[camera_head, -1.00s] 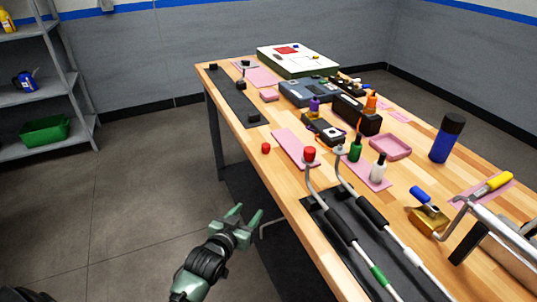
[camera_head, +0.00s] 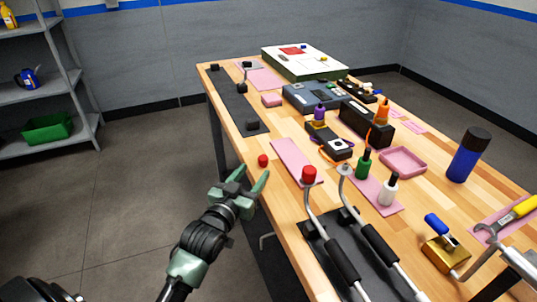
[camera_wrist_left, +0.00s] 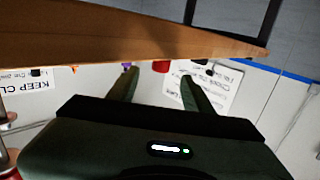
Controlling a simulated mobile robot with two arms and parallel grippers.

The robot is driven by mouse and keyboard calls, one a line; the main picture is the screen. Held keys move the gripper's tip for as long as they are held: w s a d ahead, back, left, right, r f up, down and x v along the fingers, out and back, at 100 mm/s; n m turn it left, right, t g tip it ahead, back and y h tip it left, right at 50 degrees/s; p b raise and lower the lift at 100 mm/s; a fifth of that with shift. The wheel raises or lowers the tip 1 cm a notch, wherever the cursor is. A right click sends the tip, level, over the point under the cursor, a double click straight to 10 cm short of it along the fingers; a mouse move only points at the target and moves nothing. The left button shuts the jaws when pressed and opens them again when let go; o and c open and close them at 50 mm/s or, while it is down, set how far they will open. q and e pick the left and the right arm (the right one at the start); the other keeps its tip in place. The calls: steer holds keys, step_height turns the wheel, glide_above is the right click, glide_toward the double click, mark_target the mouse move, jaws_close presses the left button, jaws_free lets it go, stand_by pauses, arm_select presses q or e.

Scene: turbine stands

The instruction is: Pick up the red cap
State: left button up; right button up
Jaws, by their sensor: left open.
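A small red cap (camera_head: 263,161) lies on the wooden table (camera_head: 233,144) near its left edge. My left gripper (camera_head: 253,175) is open and empty, just outside that edge, with its fingertips pointing toward the cap. In the left wrist view, a red piece (camera_wrist_left: 161,66) shows between the tips of the open left gripper (camera_wrist_left: 158,75), beyond them and partly hidden by the table edge. Another red cap (camera_head: 309,174) sits on the upright end of a bent metal probe. My right gripper is not in view.
A pink mat (camera_head: 291,155) lies right of the small cap. Green (camera_head: 363,163) and white bottles (camera_head: 388,189) stand farther right. A black mat (camera_head: 355,262) with probes lies nearer. The tabletop around the small cap is clear.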

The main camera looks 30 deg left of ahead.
mark_target(261, 160)
arm_select(q)
steer(key=w, duration=0.3)
steer(key=w+p, duration=0.1)
steer(key=shift+w+a+r, duration=0.2)
steer(key=shift+w+r, duration=0.15)
steer(key=shift+w, duration=0.05)
steer(key=shift+w+a+f, duration=0.1)
steer(key=shift+w+f, duration=0.05)
steer(key=shift+w, duration=0.45)
steer(key=shift+w+f, duration=0.1)
steer(key=shift+w, duration=0.75)
jaws_close()
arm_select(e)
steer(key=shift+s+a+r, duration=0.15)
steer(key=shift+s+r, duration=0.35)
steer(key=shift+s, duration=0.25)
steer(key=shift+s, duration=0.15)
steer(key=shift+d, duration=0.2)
